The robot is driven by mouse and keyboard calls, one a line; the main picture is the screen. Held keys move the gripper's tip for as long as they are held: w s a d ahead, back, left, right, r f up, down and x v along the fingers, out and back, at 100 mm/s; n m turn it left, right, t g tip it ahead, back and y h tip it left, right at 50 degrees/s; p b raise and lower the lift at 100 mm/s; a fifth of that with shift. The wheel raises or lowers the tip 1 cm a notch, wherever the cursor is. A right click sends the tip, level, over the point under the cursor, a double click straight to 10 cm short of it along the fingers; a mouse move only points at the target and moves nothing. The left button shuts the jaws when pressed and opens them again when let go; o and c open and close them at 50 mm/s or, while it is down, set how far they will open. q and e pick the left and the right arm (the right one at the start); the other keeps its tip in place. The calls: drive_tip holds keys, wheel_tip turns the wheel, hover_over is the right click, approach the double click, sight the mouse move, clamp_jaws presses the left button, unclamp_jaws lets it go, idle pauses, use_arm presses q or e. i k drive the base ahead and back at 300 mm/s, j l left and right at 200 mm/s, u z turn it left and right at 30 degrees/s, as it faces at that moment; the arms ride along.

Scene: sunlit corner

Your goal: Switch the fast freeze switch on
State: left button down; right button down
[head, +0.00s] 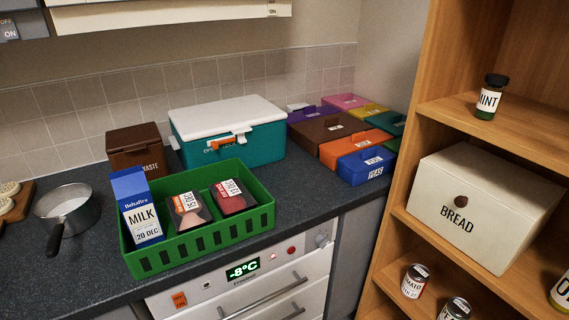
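The freezer (265,285) stands under the counter with a white front panel. The panel has a display (243,270) reading -8°C, an orange rocker switch (180,299) at the lower left, a red light (291,249) and a round knob (322,238) at the right. The lettering by these controls is too small to read, so I cannot tell which is the fast freeze switch or how the orange rocker is set. Neither of my grippers is in view.
A green crate (200,243) with a milk carton (136,205) and two packs sits on the counter above the panel. A pan (68,207) is at left, a teal cool box (232,140) behind. A wooden shelf (410,160) stands at right. A handle (265,297) crosses the freezer front.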

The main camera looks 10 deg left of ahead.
sight(179, 301)
drive_tip(key=u, duration=1.05)
